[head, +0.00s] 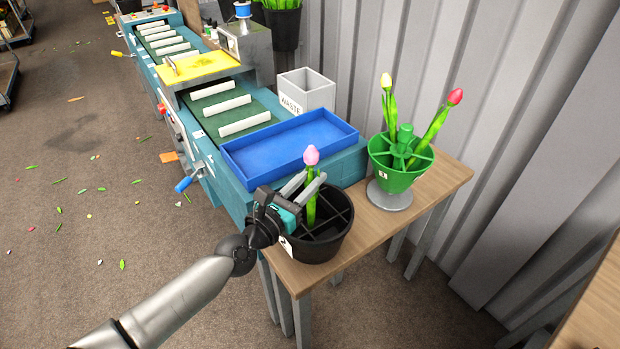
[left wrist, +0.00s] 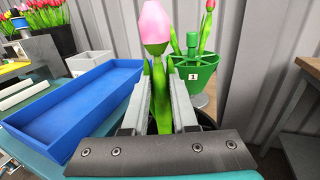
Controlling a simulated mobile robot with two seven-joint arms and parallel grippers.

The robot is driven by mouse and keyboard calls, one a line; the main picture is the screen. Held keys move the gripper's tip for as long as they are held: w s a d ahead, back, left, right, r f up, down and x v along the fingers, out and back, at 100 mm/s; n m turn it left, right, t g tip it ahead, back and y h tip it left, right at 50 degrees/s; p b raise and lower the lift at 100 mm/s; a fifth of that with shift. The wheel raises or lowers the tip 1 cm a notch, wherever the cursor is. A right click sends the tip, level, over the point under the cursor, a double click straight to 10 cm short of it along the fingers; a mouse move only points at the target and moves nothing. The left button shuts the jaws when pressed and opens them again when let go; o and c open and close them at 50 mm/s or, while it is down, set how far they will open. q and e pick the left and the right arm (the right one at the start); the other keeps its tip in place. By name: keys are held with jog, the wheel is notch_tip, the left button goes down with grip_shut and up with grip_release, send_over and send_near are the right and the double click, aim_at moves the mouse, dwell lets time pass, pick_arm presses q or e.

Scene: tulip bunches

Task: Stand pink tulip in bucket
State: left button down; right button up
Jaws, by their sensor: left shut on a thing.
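The pink tulip (head: 311,157) stands upright, its green stem going down into the black bucket (head: 338,241), which has divider bars across its top. My left gripper (head: 306,187) is shut on the tulip's stem, above the bucket's rim at its left side. The left wrist view shows the pink bloom (left wrist: 154,24) above the two grey fingers (left wrist: 160,97), with the stem between them. The lower end of the stem is hidden inside the bucket, so I cannot tell whether it touches the bottom. My right gripper is not in view.
A grey waste bin (head: 306,91) stands behind the tray.

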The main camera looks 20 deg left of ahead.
pick_arm(q)
jog(key=c, duration=0.6)
grip_release()
jog(key=shift+s, duration=0.1)
jog(key=shift+r+v, duration=0.25)
jog(key=shift+v, duration=0.85)
jog(key=shift+r+v, duration=0.25)
jog(key=shift+v, duration=0.8)
jog(key=v, duration=0.2)
jog(key=r+v, duration=0.1)
jog(key=v, duration=0.1)
jog(key=shift+s+a, duration=0.15)
jog(key=shift+s, duration=0.1)
jog(key=s+r+p, duration=0.2)
jog(key=s+a+r+p, duration=0.1)
jog(key=r, duration=0.2)
jog(key=shift+s+a+p, duration=0.1)
jog(key=shift+s+p, duration=0.3)
